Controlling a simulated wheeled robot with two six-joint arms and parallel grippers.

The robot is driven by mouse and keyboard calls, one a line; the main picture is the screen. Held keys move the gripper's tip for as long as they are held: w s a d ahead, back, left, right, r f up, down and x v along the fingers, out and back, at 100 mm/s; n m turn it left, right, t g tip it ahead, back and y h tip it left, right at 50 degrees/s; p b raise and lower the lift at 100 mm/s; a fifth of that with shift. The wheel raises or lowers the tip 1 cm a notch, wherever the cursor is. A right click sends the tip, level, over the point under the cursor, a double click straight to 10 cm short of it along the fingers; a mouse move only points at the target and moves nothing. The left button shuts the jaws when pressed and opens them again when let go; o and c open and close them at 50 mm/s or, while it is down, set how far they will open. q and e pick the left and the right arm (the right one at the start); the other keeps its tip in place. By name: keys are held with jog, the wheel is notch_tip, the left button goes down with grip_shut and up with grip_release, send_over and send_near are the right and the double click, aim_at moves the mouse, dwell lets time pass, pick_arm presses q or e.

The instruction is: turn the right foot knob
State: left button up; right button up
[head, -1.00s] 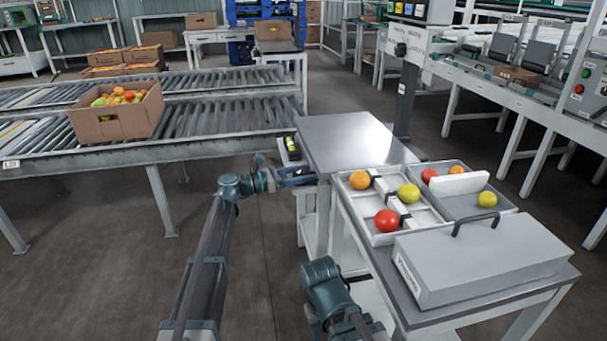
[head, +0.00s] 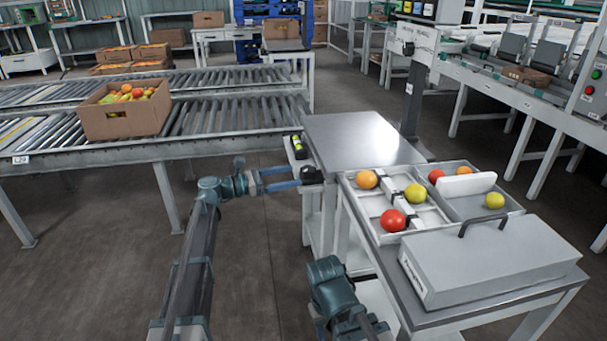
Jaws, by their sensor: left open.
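A black knob (head: 311,174) shows at the left side of the metal-topped table, low beside its edge. I take it to be the foot knob. My left gripper (head: 297,178) is open, its two blue fingers pointing right towards the knob. The fingertips are at or very near the knob's left side; I cannot tell whether they touch it. A yellow-green level vial (head: 297,146) sits just behind the knob. My right arm shows at the bottom centre, but its gripper is not in view.
The bare metal tabletop (head: 362,139) stands right of the knob. A roller conveyor (head: 215,136) with a cardboard box (head: 125,119) is at the left. Floor left of the tables is clear.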

pick_arm(q)
jog(key=v, duration=0.6)
jog(key=shift+a, duration=0.3)
jog(key=shift+s, duration=0.1)
jog(key=s+d+f+m+g+y, duration=0.2)
jog(key=s+f+m+y, duration=0.25)
jog(key=s+f, duration=0.25)
jog(key=s+d+f+m+g+y, duration=0.2)
jog(key=s+d+f+m+y, duration=0.1)
jog(key=s+f+m, duration=0.35)
jog(key=s+a+f+m+g+y, duration=0.1)
jog(key=s+a+f+m+y, duration=0.35)
jog(key=s, duration=0.25)
jog(key=s+a+f+m+y, duration=0.4)
jog(key=s+m+y, duration=0.1)
jog(key=s+m, duration=0.15)
jog(key=s+d+r+m+g+y+p, duration=0.1)
jog(key=s+d+r+m+p, duration=0.3)
jog(key=s+d+r+p, duration=0.45)
notch_tip(320, 180, up, 38)
jog(key=w+d+p, duration=0.1)
jog(key=w+p, duration=0.1)
jog(key=p, duration=3.6)
